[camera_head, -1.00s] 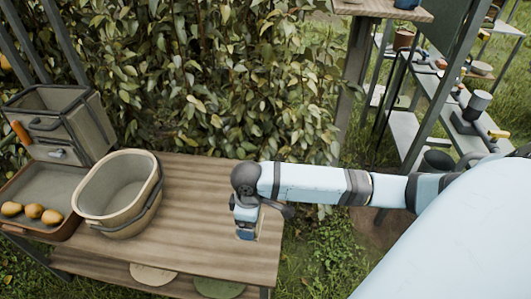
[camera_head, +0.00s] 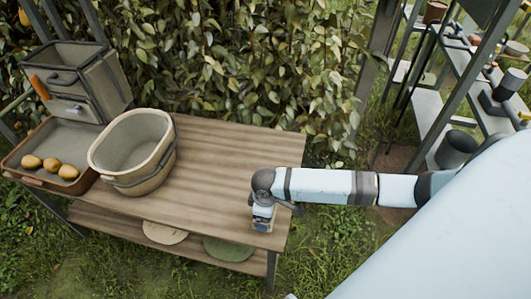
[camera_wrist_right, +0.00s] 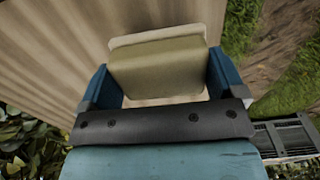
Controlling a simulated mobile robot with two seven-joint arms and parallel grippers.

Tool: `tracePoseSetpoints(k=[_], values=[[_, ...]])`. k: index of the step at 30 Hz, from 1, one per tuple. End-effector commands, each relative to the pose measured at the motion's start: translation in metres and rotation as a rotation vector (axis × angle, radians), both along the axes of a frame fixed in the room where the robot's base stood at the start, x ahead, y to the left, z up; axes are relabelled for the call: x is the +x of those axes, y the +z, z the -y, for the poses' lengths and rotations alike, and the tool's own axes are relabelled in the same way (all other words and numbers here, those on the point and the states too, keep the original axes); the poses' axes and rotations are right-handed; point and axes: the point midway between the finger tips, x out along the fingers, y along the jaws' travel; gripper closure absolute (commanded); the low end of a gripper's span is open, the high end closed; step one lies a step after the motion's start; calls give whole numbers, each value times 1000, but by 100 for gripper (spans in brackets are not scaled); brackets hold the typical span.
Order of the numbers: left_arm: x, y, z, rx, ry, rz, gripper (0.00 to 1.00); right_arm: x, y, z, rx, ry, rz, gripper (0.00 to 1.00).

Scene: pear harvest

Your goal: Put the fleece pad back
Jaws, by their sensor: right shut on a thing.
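My right gripper (camera_head: 263,222) is over the right end of the wooden table, near its front edge. In the right wrist view its two blue fingers (camera_wrist_right: 162,82) stand on either side of a beige, block-like thing with a paler rim, which looks like the fleece pad (camera_wrist_right: 158,70). The gripper is shut on it. The wooden tabletop shows behind the pad; I cannot tell whether the pad touches it. In the head view the pad is mostly hidden by the gripper. My left gripper is not in view.
The wooden table (camera_head: 225,155) is clear in its middle. A cream basket (camera_head: 145,180) and a tray (camera_head: 85,140) with several yellow-brown fruits stand left. A beige disc (camera_head: 165,232) and green disc (camera_head: 228,249) lie on the lower shelf. Dense foliage (camera_head: 260,60) stands behind.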

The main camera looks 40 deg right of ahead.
Motion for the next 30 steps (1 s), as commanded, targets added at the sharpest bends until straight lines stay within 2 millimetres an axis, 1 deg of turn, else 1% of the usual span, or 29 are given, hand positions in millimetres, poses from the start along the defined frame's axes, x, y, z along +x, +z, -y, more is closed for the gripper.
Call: tracePoseSetpoints(k=[6, 8, 20, 21, 22, 30], values=[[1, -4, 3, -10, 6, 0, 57, -1, -32, -1, 0, 0, -3, 30], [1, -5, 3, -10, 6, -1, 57, 0, -39, 0, -1, 0, -2, 30], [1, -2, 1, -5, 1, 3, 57, 0, -43, 0, 1, 0, -1, 30], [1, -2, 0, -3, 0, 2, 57, 0, -43, 0, 0, 0, 0, 2], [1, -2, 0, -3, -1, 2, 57, 0, -43, 0, 0, 0, 0, 0], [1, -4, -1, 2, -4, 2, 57, 0, -39, 0, 0, 1, 0, 0]])
